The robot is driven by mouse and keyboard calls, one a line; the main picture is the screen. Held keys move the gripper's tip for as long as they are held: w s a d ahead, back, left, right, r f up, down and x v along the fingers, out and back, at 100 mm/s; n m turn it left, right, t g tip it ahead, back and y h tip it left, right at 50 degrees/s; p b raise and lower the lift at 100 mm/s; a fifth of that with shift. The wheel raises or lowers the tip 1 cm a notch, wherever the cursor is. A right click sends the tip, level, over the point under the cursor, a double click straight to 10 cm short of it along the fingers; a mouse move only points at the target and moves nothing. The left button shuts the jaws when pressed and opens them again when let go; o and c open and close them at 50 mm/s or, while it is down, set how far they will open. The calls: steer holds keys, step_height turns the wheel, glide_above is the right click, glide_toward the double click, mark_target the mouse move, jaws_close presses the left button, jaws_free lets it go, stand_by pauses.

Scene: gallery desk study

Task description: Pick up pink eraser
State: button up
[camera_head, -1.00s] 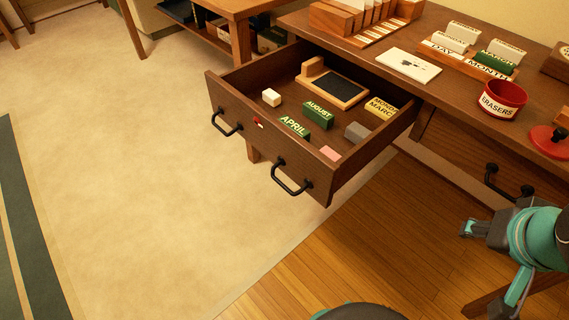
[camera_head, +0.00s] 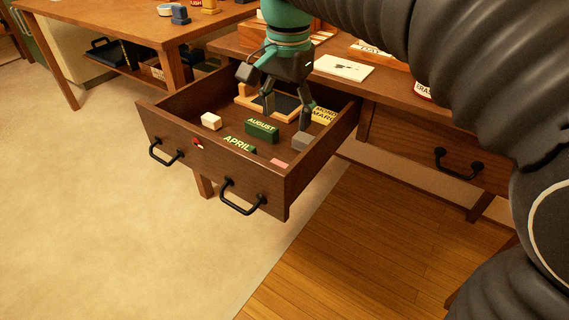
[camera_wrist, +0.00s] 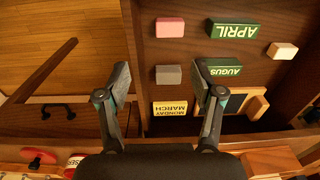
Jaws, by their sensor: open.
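The pink eraser (camera_head: 279,162) lies flat on the floor of the open drawer (camera_head: 222,168), near its front right corner. It also shows in the wrist view (camera_wrist: 170,27), at the top, beyond my fingertips. My gripper (camera_head: 286,112) is open and empty, pointing down over the drawer, behind the eraser. In the wrist view my two fingertips (camera_wrist: 161,80) are spread apart, with the grey block (camera_wrist: 168,75) seen between them. The eraser is apart from the fingers.
Green AUGUST (camera_head: 262,131) and APRIL (camera_head: 239,144) blocks, a white block (camera_head: 211,121), a yellow block (camera_head: 323,115) and a framed dark tray (camera_head: 285,103) share the drawer. A red cup (camera_head: 423,92) on the desk is partly hidden by my arm. Drawer walls surround the eraser.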

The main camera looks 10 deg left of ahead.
steer(key=a, duration=0.2)
steer(key=b, duration=0.2)
glide_above(279, 162)
steer(key=s, duration=0.2)
step_height(279, 162, down, 9)
steer(key=shift+r, duration=0.1)
steer(key=f, duration=0.2)
steer(key=w+f+b, duration=0.1)
steer(key=f, duration=0.1)
steer(key=shift+d+f, duration=0.1)
steer(key=shift+d, duration=0.05)
steer(key=shift+f, duration=0.6)
steer(key=c, duration=0.9)
